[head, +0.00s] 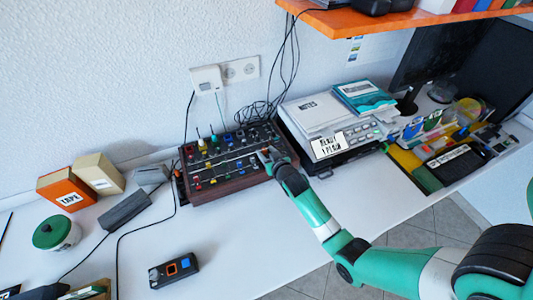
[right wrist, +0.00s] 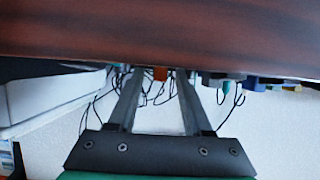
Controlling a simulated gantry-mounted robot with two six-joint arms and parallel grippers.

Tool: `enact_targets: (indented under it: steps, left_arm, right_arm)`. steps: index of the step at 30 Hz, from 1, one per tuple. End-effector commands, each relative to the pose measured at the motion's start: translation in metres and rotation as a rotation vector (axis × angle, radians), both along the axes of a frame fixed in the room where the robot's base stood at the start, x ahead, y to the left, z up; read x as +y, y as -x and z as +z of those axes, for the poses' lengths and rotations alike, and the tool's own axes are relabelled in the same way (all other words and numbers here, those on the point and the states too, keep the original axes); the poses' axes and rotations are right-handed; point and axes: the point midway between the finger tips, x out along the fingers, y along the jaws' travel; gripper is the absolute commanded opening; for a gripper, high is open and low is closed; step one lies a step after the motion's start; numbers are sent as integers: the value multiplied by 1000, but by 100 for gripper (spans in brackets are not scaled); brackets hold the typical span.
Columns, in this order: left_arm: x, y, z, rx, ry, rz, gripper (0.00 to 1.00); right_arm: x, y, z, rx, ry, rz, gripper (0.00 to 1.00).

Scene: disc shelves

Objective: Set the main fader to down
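The control panel (head: 230,185) is a dark box with a reddish-brown wooden side, standing on the white table. Its top carries several coloured knobs, levers and sliders. My right gripper (head: 264,154) is over the panel's right part, fingers reaching down to its top. In the right wrist view, the right gripper (right wrist: 159,75) has its two fingers apart. The wooden panel side (right wrist: 160,30) fills the top of that view. I cannot tell which control is the main fader. My left gripper is not in view.
A grey device with a notes sheet (head: 318,108) stands right of the panel. Orange (head: 66,188) and beige (head: 98,174) boxes and a green-lidded jar (head: 56,233) are at left. A small black controller (head: 173,271) lies in front. An orange shelf (head: 365,22) hangs above.

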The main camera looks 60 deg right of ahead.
Motion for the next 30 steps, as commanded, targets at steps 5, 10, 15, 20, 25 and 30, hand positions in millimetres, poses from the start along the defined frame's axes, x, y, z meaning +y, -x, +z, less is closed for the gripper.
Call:
enact_targets:
  steps: [5,10,15,20,25,30]
  left_arm:
    - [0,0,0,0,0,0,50]
    - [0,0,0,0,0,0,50]
    - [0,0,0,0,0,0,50]
    - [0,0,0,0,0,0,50]
    - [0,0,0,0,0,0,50]
    - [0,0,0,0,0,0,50]
  right_arm:
    - [0,0,0,0,0,0,19]
    - [0,0,0,0,0,0,0]
    - [0,0,0,0,0,0,0]
    - [0,0,0,0,0,0,0]
    - [0,0,0,0,0,0,0]
    - [0,0,0,0,0,0,0]
